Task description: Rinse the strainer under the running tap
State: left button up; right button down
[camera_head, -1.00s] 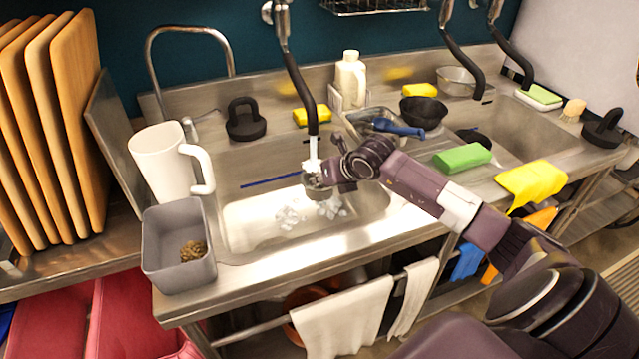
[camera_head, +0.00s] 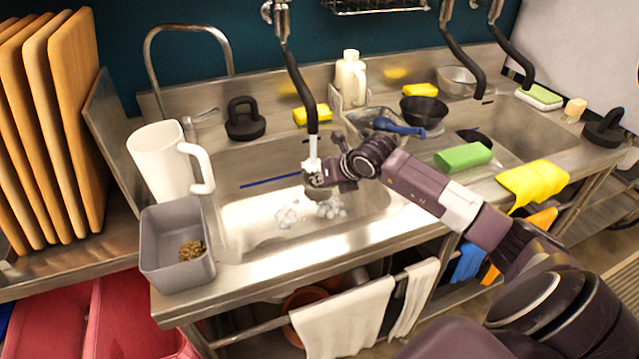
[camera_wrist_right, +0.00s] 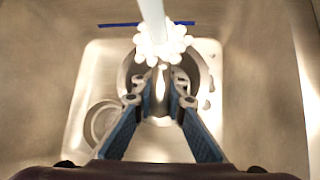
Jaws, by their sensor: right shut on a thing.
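The tap (camera_head: 304,98) hangs over the left sink (camera_head: 360,205), and a white stream of water (camera_head: 313,147) runs from it. My right gripper (camera_head: 314,178) is under the stream, above the sink floor. In the right wrist view the gripper (camera_wrist_right: 159,98) is shut on the strainer (camera_wrist_right: 206,78), a round grey bowl beyond the fingertips. The stream (camera_wrist_right: 153,16) lands at the strainer, with white splash blobs around it. In the head view the strainer is mostly hidden by the gripper and water. My left gripper is not in view.
A white pitcher (camera_head: 160,165) and a grey bin (camera_head: 160,258) with brown bits stand on the sink's left edge. A black-handled item (camera_head: 245,122) and yellow sponge (camera_head: 310,115) sit behind. A green block (camera_head: 463,157) and yellow cloth (camera_head: 533,180) lie right.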

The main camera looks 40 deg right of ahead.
jog(key=shift+d, duration=0.1)
jog(key=shift+s+d+b, duration=0.1)
jog(key=shift+d+b, duration=0.2)
jog(key=shift+d, duration=0.1)
jog(key=s+a, duration=0.2)
jog(key=s, duration=0.7)
jog(key=shift+s+a+b, duration=0.25)
jog(key=shift+s+b, duration=0.05)
jog(key=shift+s, duration=0.05)
dwell(0.4)
dwell(0.4)
jog(key=p+v, duration=0.4)
jog(key=v, duration=0.2)
jog(key=shift+a+r, duration=0.3)
jog(key=shift+a, duration=0.2)
